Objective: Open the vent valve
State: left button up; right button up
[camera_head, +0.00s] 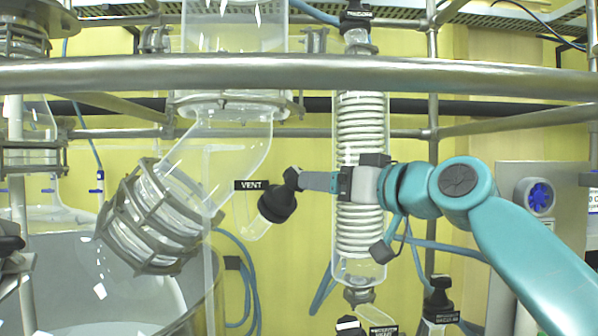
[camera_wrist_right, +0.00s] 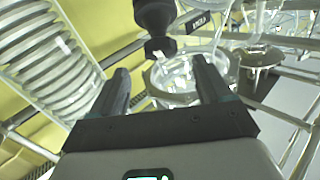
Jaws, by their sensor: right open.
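The vent valve (camera_head: 277,204) is a black knob on a clear glass side tube, beside a black VENT label (camera_head: 251,185). A small black handle (camera_head: 292,178) sticks up at its upper right. My right gripper (camera_head: 304,181) comes in from the right, its fingertips close to that handle. In the right wrist view the valve (camera_wrist_right: 155,18) hangs at the top, and its handle (camera_wrist_right: 160,47) lies just beyond and between the tips of my open right gripper (camera_wrist_right: 161,72). I cannot tell whether the fingers touch it. My left gripper is not in view.
A coiled glass condenser (camera_head: 360,130) stands behind my right gripper. A thick metal rail (camera_head: 300,73) crosses above. A clamped, slanted glass joint (camera_head: 150,215) is left of the valve. Blue hoses (camera_head: 250,275) hang below it.

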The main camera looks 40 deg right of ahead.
aim_at(295, 180)
jog(key=w+p, duration=0.1)
jog(key=w, duration=0.4)
jog(key=w+p, duration=0.1)
jog(key=w, duration=0.2)
jog(key=shift+a+p, duration=0.3)
jog(key=shift+a, duration=0.1)
jog(key=shift+w, duration=0.35)
jog(key=shift+s+a+r, duration=0.1)
jog(key=shift+s+a, duration=0.05)
jog(key=shift+w, duration=0.3)
jog(key=shift+w+f, duration=0.15)
jog(key=shift+f, duration=0.1)
jog(key=shift+c, duration=0.9)
jog(key=c, duration=0.8)
